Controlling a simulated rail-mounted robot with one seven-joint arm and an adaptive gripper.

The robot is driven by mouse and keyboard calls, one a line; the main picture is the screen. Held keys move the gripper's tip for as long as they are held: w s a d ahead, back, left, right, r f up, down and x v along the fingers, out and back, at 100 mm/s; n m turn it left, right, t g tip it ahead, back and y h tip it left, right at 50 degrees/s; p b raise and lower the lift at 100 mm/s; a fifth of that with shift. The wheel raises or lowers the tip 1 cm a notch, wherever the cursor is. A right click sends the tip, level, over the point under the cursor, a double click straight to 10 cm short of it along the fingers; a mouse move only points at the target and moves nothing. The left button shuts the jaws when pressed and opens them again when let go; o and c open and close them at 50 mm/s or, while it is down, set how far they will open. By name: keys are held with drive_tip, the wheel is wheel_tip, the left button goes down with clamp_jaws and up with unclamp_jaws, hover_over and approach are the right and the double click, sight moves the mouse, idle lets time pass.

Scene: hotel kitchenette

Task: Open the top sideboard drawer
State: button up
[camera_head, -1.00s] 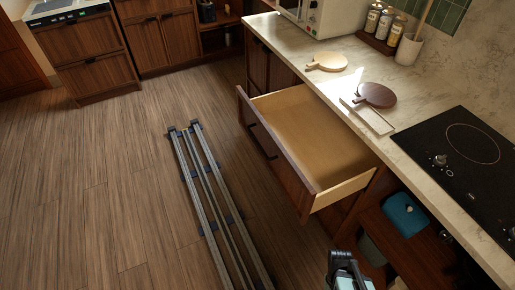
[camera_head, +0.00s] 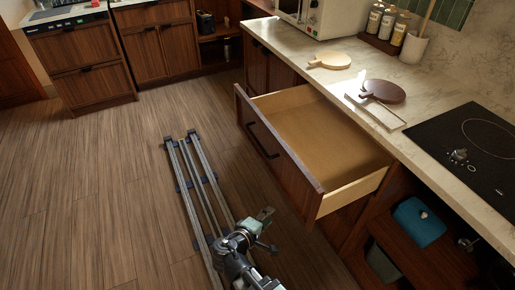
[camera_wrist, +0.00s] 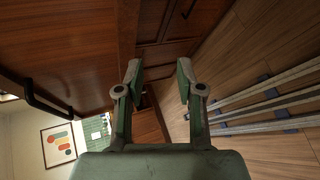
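The top sideboard drawer (camera_head: 318,135) stands pulled far out under the counter in the head view. It is empty, with a pale wood inside and a dark front. A dark bar handle (camera_head: 262,139) is on its front, and a dark handle also shows at the left of the wrist view (camera_wrist: 32,98). My gripper (camera_head: 268,230) is low, in front of the drawer and apart from it. In the wrist view my gripper (camera_wrist: 158,72) has its two fingers spread apart with nothing between them.
The counter (camera_head: 375,115) holds two round paddle boards, a rectangular board (camera_head: 376,112), a microwave (camera_head: 322,16) and a black hob (camera_head: 470,150). A teal box (camera_head: 419,222) sits on the open shelf below. Rails (camera_head: 197,180) run along the floor, which is clear at left.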

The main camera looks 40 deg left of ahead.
drive_tip(key=s+a+r+n+t+y, duration=0.2)
drive_tip(key=a+r+t+y, duration=0.1)
drive_tip(key=a+r, duration=0.35)
drive_tip(key=n+t+y, duration=0.2)
drive_tip(key=t+y, duration=0.1)
approach(257, 140)
drive_tip(key=shift+g, duration=0.3)
drive_tip(key=p+x, duration=0.2)
drive_tip(key=x, duration=0.8)
clamp_jaws()
